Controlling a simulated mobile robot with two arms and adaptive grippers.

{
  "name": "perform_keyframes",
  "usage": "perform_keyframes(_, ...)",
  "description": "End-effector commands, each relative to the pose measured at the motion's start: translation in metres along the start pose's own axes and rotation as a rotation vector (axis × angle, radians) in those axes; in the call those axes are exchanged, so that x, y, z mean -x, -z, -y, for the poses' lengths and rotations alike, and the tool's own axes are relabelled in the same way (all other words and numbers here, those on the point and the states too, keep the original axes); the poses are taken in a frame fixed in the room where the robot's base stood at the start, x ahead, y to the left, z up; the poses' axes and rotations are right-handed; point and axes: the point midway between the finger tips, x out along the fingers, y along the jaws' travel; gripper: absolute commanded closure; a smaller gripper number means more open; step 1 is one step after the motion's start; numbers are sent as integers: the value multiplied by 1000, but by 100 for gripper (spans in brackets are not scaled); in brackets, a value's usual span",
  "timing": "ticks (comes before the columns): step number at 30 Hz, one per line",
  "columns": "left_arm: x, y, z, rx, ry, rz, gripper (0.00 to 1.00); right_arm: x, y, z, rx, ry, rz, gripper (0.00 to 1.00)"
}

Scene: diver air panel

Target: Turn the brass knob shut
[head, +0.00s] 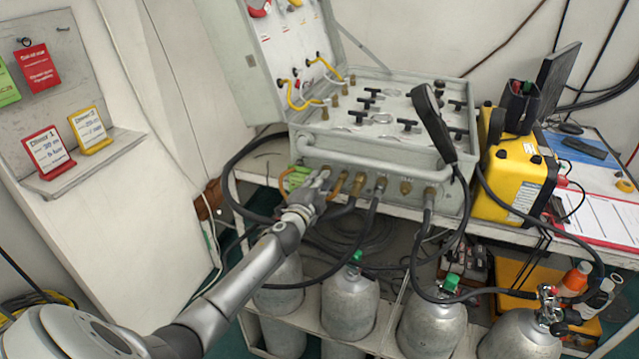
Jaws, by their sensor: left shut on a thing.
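The grey air panel case (375,140) stands open on a bench, with a row of brass fittings along its front face. My left gripper (320,178) reaches up from the lower left to the left end of that row. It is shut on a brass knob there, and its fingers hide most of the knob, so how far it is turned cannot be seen. Other brass fittings (405,187) show to the right of the gripper, some with black hoses attached. My right gripper is not in view.
Black hoses hang close around my left arm. Grey cylinders (350,297) stand below the bench. A yellow case (515,180) sits right of the panel, and a black handset (432,122) crosses the panel's front right. A green item (298,177) is beside the gripper.

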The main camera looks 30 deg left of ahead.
Motion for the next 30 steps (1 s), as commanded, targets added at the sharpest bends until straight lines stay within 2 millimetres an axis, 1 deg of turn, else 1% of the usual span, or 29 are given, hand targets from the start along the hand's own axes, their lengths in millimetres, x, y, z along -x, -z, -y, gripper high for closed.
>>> perform_keyframes(9, 0, 1, -1, -95, -1, 0, 100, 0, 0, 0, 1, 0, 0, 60)
perform_keyframes(23, 0, 1, -1, -106, -2, 0, 100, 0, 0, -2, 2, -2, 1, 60)
perform_keyframes(24, 0, 1, -1, -106, -2, 0, 78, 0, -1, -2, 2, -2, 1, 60)
perform_keyframes(29, 0, 0, -1, -105, -2, 0, 57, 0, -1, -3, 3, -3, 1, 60)
perform_keyframes(30, 0, 0, -1, -105, -2, 1, 57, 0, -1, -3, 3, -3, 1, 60)
